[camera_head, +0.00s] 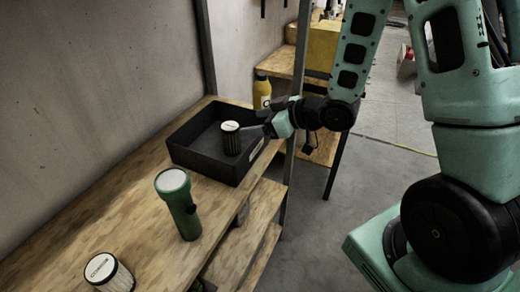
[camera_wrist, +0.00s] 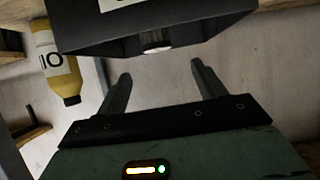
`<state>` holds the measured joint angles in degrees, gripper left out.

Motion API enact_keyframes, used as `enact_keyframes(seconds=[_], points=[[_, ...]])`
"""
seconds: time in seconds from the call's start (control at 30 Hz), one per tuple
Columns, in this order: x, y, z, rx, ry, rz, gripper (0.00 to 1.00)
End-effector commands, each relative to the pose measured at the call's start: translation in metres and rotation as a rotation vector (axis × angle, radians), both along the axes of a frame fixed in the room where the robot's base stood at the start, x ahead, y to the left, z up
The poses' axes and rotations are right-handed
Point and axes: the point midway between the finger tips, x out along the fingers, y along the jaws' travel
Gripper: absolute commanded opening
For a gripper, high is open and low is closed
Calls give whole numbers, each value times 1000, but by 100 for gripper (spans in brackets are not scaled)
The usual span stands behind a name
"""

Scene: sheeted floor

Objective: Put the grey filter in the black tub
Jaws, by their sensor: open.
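The grey filter (camera_head: 231,141), a dark ribbed cylinder with a white top, appears to stand upright inside the black tub (camera_head: 188,163), near its right wall. The tub sits on the wooden shelf. My gripper (camera_head: 262,130) is open at the tub's right side, its fingers pointing at the filter. In the wrist view my gripper's two fingers (camera_wrist: 160,80) are spread with nothing between them. The tub (camera_wrist: 205,22) fills the top of that view, and a pale round end, likely the filter's (camera_wrist: 157,43), shows at its edge beyond the fingertips.
A green flashlight (camera_head: 179,207) stands on the shelf in front of the tub. A second, pale pleated filter with a black rim (camera_head: 110,274) is at the near left. A yellow bottle (camera_head: 262,93) stands behind the tub. A metal post (camera_head: 297,110) rises close to my gripper.

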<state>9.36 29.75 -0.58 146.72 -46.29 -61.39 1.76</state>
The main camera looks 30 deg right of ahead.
Motion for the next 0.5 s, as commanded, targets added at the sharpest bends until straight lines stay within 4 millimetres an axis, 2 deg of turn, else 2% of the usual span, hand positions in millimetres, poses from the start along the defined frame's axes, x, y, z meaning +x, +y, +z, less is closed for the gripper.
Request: enact_keyframes(seconds=[0.13,0.27,0.37,0.5], points=[[-6,30,4,-139,108,-8,69],[-31,58,8,-270,258,-30,69],[-65,79,15,-355,386,-35,69],[-131,105,28,-457,577,-19,69]])
